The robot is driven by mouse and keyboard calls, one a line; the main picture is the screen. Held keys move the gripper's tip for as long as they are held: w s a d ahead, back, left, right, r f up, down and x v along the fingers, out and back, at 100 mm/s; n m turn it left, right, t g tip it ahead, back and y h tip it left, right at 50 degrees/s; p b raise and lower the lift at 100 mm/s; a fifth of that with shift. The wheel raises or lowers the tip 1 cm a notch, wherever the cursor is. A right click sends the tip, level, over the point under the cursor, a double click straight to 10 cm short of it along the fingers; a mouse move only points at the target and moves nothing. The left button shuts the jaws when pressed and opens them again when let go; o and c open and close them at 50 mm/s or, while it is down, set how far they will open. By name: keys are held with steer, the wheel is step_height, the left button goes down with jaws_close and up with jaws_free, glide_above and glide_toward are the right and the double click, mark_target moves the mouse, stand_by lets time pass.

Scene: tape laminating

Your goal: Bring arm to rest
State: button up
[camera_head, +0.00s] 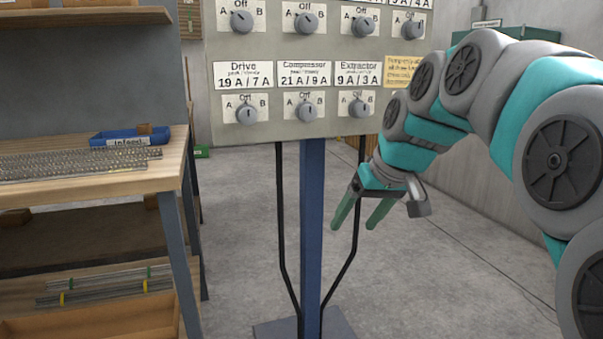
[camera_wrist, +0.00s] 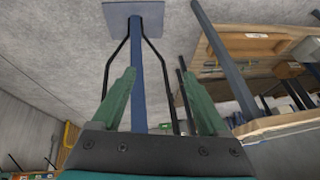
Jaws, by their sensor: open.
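My gripper (camera_head: 361,212) hangs below the right side of the switch panel, in front of the panel's stand. Its two green fingers are apart with nothing between them, pointing down and to the left. My teal and grey arm arches in from the right edge in the head view. In the wrist view, my gripper (camera_wrist: 159,100) shows both fingers spread, with the blue post (camera_wrist: 138,75) behind the gap.
The grey switch panel (camera_head: 300,75) with knobs stands on a blue post (camera_head: 313,220). A wooden workbench (camera_head: 100,185) at left holds metal rods (camera_head: 75,165) and a blue bin (camera_head: 128,137). The floor (camera_head: 430,280) right of the post is clear.

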steer(key=s+d+f+m+g+h, duration=0.1)
steer(key=s+f+g, duration=0.1)
steer(key=s+f, duration=0.5)
steer(key=s+d+f+m+g+h, duration=0.1)
steer(key=s+d+f+g, duration=0.1)
steer(key=s+f, duration=0.6)
steer(key=s+d+f+g+h, duration=0.1)
steer(key=s+f, duration=0.6)
steer(key=s, duration=0.9)
steer(key=shift+s+d+f+m+g+p, duration=0.3)
steer(key=shift+d+m+g+p, duration=0.15)
steer(key=shift+g, duration=0.25)
